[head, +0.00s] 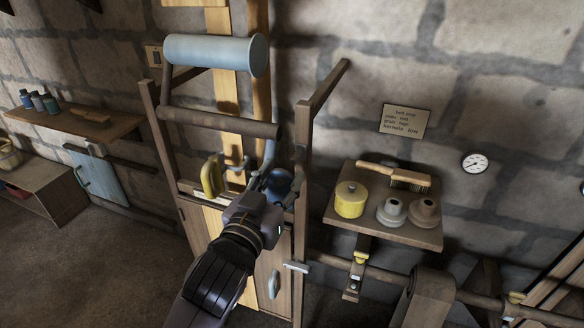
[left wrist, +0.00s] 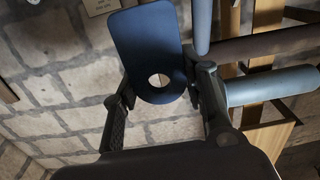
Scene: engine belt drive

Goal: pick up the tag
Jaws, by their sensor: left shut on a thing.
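The tag (left wrist: 146,38) is a dark blue flat plate with rounded corners and a round hole near its lower end in the left wrist view. My left gripper (left wrist: 163,88) is shut on it, with one finger at each side of its holed end. In the head view my left gripper (head: 272,184) reaches up to the wooden frame. A dark blue patch of the tag (head: 280,183) shows at its fingertips, partly hidden by the gripper. My right gripper is in neither view.
The wooden frame (head: 150,125) carries a light blue roller (head: 212,54) and a brown roller (head: 218,122). A yellow hook (head: 211,177) is left of my gripper. A shelf (head: 352,217) at right holds a yellow tin (head: 350,199), a brush (head: 396,174) and two spools.

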